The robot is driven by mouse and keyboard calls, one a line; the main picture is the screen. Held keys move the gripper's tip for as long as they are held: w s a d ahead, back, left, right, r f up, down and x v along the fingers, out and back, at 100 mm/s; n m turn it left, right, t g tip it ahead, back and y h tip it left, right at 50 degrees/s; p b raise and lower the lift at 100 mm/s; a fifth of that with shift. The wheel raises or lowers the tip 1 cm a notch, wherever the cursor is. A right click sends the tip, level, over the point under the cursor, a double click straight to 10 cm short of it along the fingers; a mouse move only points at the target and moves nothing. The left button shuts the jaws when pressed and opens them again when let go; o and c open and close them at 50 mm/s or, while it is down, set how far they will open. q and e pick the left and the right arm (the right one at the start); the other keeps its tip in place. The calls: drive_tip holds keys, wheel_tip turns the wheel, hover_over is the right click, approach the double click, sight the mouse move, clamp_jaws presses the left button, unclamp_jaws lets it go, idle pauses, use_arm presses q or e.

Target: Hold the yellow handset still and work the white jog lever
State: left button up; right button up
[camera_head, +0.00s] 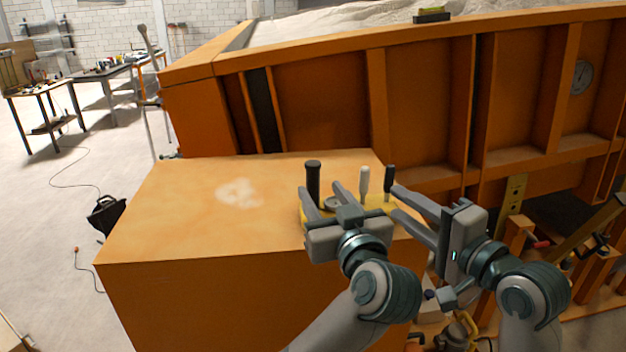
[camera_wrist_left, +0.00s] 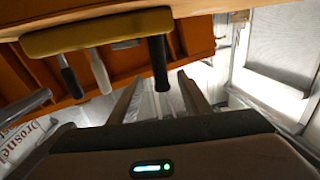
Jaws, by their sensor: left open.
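The yellow handset (camera_head: 377,203) lies at the right front of the orange box top, partly hidden behind my left gripper. A thick black grip (camera_head: 313,172), the white jog lever (camera_head: 364,178) and a thinner black lever (camera_head: 389,176) stand up from it. The handset's yellow body (camera_wrist_left: 92,33) and white lever (camera_wrist_left: 101,72) also show in the left wrist view. My left gripper (camera_head: 320,188) is open. The thick black grip (camera_wrist_left: 159,62) appears between its fingers in that view, not clasped. My right gripper (camera_head: 394,200) is open and empty, right of the white lever.
The orange box top (camera_head: 170,215) is clear to the left except for a pale patch. The ribbed orange sandbed wall (camera_head: 320,105) rises close behind it, with a gauge (camera_head: 581,77) at right. Workbenches (camera_head: 105,72) stand far left. Cluttered parts lie low at right.

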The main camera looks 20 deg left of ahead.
sight(315, 183)
use_arm(q)
drive_tip(key=x, duration=0.6)
drive_tip(key=shift+w+a, duration=0.15)
drive_tip(key=shift+a, duration=0.05)
clamp_jaws()
